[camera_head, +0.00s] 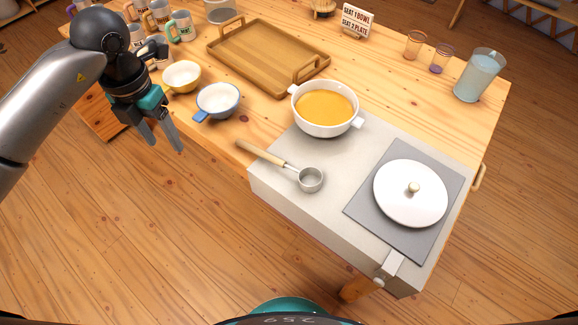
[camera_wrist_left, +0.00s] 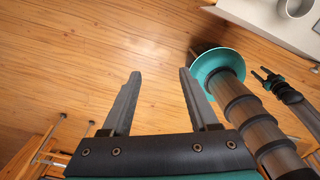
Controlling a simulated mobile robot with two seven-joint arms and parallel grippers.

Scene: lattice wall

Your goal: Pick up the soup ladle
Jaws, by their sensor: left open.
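The soup ladle (camera_head: 310,179) lies on the light grey counter slab, its metal cup near the slab's front-left part. Its wooden handle (camera_head: 261,153) points to the upper left and reaches past the slab's left edge. My left gripper (camera_head: 167,149) is open and empty, in the air over the floor beside the table's left edge, to the left of the handle end and apart from it. In the left wrist view the open fingers (camera_wrist_left: 160,75) have only floor between them. A grey round cup shape (camera_wrist_left: 297,7) at the top right of that view may be the ladle's cup.
A white pot of orange soup (camera_head: 325,110) stands behind the ladle. A white lid (camera_head: 410,194) lies on a grey plate at the right. A blue-handled bowl (camera_head: 217,100), a yellow bowl (camera_head: 182,77) and a wooden tray (camera_head: 268,58) are farther back.

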